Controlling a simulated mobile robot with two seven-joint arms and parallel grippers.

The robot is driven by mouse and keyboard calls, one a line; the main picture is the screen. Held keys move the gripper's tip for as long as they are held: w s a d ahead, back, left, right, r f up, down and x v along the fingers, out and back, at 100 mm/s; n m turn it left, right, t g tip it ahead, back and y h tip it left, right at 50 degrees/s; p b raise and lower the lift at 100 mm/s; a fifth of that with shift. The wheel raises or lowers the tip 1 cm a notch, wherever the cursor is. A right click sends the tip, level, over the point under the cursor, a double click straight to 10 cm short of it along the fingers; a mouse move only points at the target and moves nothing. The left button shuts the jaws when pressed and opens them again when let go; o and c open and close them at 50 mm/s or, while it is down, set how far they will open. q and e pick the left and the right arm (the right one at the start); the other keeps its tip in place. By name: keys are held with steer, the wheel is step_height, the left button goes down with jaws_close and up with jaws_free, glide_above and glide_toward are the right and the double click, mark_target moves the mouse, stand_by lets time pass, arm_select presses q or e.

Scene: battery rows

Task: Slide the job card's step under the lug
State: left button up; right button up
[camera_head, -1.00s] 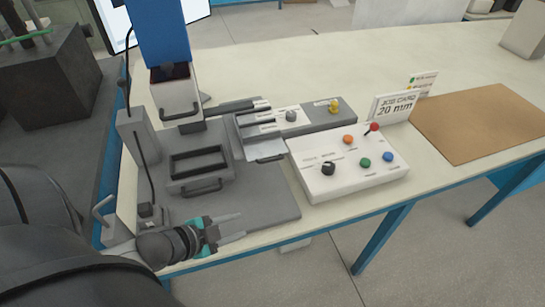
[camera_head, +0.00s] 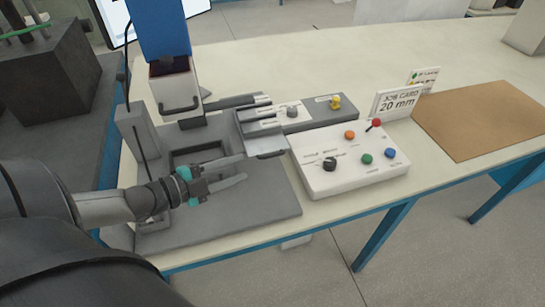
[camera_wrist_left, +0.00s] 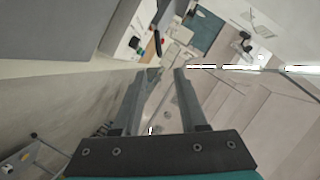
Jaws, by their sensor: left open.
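The job card (camera_head: 398,103) is a white upright sign reading 20 mm, behind the button console. A grey stepped block (camera_head: 258,123) with several ledges and a handled front plate sits in the middle of the fixture, right of the blue column. I cannot tell which part is the lug. My left gripper (camera_head: 244,168) is open and empty, its fingers pointing right, in front of the stepped block's handle; whether they touch it I cannot tell. Its spread fingers also show in the left wrist view (camera_wrist_left: 166,73). My right gripper is not in view.
A white console (camera_head: 345,178) with a black knob and coloured buttons stands right of the fixture. A blue column (camera_head: 158,30) with a handled box stands behind. A framed opening (camera_head: 197,157) lies behind my gripper. A brown mat (camera_head: 485,120) lies at right.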

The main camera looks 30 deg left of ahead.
mark_target(268, 157)
arm_select(q)
steer(key=shift+b+x, duration=1.8)
steer(key=shift+x, duration=3.85)
steer(key=shift+c, duration=0.3)
jaws_close()
